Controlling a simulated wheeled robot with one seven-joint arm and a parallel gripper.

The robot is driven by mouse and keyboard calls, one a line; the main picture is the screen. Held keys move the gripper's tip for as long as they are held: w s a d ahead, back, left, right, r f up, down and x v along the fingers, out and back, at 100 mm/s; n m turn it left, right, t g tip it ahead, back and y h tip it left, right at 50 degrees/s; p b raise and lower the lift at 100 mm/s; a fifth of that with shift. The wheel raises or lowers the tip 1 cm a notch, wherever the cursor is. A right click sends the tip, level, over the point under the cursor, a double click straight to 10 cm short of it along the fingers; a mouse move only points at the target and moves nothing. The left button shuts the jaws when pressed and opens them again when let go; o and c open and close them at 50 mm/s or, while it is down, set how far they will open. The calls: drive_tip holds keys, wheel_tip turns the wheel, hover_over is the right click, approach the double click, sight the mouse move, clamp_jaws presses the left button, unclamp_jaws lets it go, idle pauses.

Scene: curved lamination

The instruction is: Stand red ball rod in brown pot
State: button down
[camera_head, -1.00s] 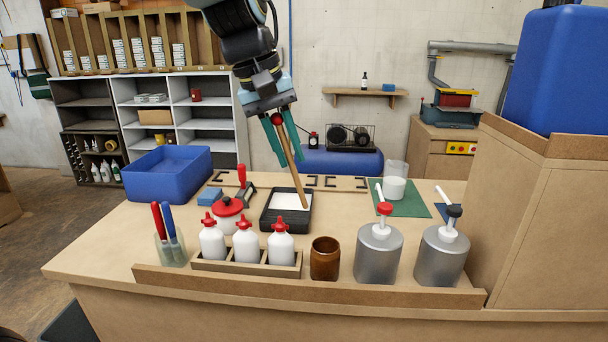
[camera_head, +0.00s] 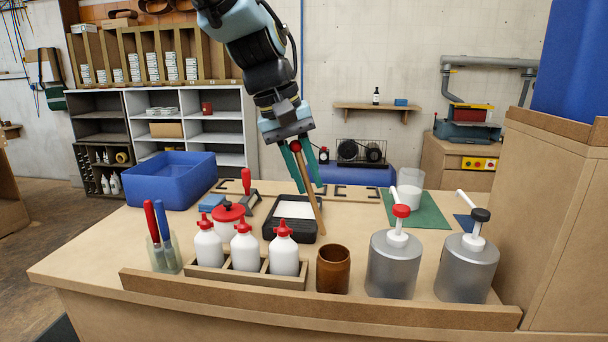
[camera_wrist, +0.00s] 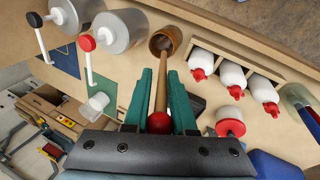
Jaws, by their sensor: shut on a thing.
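The red ball rod (camera_head: 306,184) is a slim wooden stick with a red ball at its top end. My gripper (camera_head: 307,168) is shut on it just below the ball. The rod hangs tilted, its lower end to the right, above the table near the black tray. The brown pot (camera_head: 333,269) stands upright at the front of the table, nearer the camera than the rod. In the wrist view the rod (camera_wrist: 161,88) runs between the green fingers (camera_wrist: 160,95), and its far end overlaps the pot (camera_wrist: 165,41) in the picture. The rod's height over the table is hard to tell.
White red-capped bottles (camera_head: 244,248) stand in a rack left of the pot. Silver pump cans (camera_head: 393,262) stand to its right. A black tray (camera_head: 270,222) with white contents lies behind. A wooden ledge (camera_head: 300,304) runs along the front edge.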

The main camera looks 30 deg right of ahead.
sight(322, 224)
drive_tip(key=shift+a+b+x, duration=0.15)
drive_tip(key=shift+b+x, duration=1.4)
drive_tip(key=shift+x, duration=1.15)
drive_tip(key=shift+a+b+x, duration=0.15)
drive_tip(key=shift+b+x, duration=1.4)
drive_tip(key=shift+x, duration=1.1)
drive_tip(key=shift+w+f, duration=0.1)
drive_tip(key=shift+f, duration=0.05)
drive_tip(key=c, duration=0.7)
unclamp_jaws()
drive_tip(key=shift+o, duration=0.2)
drive_tip(key=v, duration=1)
drive_tip(key=shift+r+b, duration=0.35)
drive_tip(key=shift+r, duration=0.1)
